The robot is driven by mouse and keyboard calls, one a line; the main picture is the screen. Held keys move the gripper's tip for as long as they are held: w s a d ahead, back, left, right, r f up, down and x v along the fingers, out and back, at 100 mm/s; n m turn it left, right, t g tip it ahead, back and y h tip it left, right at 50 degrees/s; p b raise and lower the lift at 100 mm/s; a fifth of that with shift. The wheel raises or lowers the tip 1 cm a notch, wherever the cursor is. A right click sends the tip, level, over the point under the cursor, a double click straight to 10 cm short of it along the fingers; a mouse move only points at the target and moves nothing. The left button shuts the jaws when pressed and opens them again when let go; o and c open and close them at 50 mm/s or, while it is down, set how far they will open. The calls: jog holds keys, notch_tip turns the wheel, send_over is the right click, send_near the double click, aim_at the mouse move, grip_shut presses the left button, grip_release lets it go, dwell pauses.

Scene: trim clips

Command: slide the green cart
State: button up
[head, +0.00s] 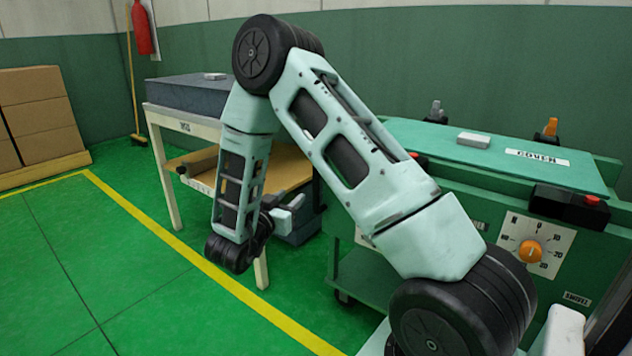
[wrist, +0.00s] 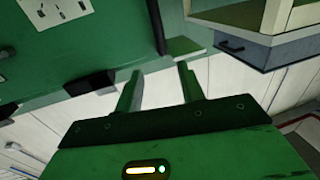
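The green cart (head: 368,278) shows in the head view as a low shelf with a dark caster, behind my arm. My arm hides part of it, and I cannot tell where it ends and the green machine begins. My gripper (head: 290,208) hangs to the left of it, apart from it, in front of the workbench. In the wrist view two fingers (wrist: 160,92) stand wide apart with nothing between them. A green upright face fills the upper left there; I cannot tell whether it is the cart.
A green machine (head: 590,250) with an orange dial stands at right, its top carrying a pale block (head: 474,140). A workbench (head: 158,118) with a dark slab stands behind my gripper. Cardboard boxes (head: 40,115) are at far left. The green floor (head: 110,265) at left is clear.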

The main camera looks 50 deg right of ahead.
aim_at(314, 175)
jog(key=b+x, duration=0.3)
jog(key=x, duration=1.3)
jog(key=shift+c, duration=0.3)
grip_shut()
